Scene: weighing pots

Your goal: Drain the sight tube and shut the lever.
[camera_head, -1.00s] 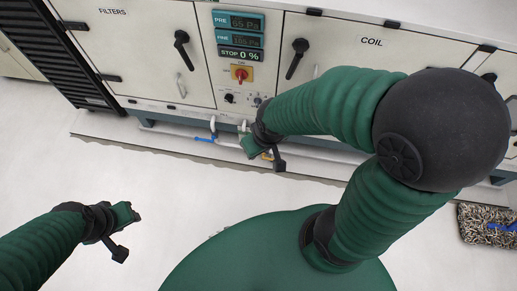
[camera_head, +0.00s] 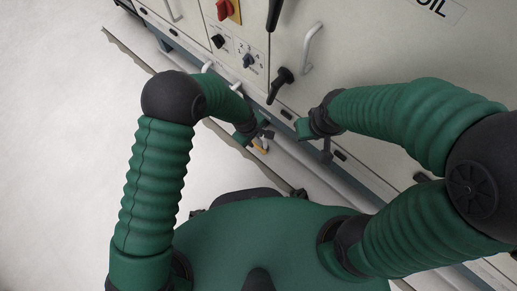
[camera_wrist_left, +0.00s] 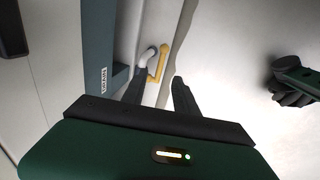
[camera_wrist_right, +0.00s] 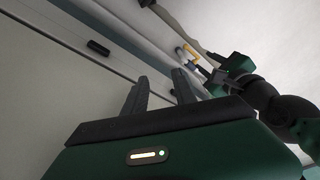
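A yellow lever (camera_head: 261,147) sits low at the foot of the cabinet, on a pale pipe elbow (camera_wrist_left: 147,57); the lever also shows in the left wrist view (camera_wrist_left: 159,64) and the right wrist view (camera_wrist_right: 190,54). A label reading "DRAIN" (camera_wrist_left: 104,81) is beside it. My left gripper (camera_head: 262,134) is close to the lever. Its fingers (camera_wrist_left: 159,88) are apart and empty, with the lever just beyond them. My right gripper (camera_head: 303,129) is to the right, along the cabinet base; its fingers (camera_wrist_right: 160,90) are apart and empty. I cannot clearly make out the sight tube.
The cabinet front (camera_head: 370,75) carries a black handle (camera_head: 280,84), a red switch (camera_head: 225,9) and small knobs (camera_head: 218,41). White pipe ends (camera_head: 208,66) stick out above its base ledge. Open pale floor (camera_head: 70,150) lies to the left. My two grippers are near each other.

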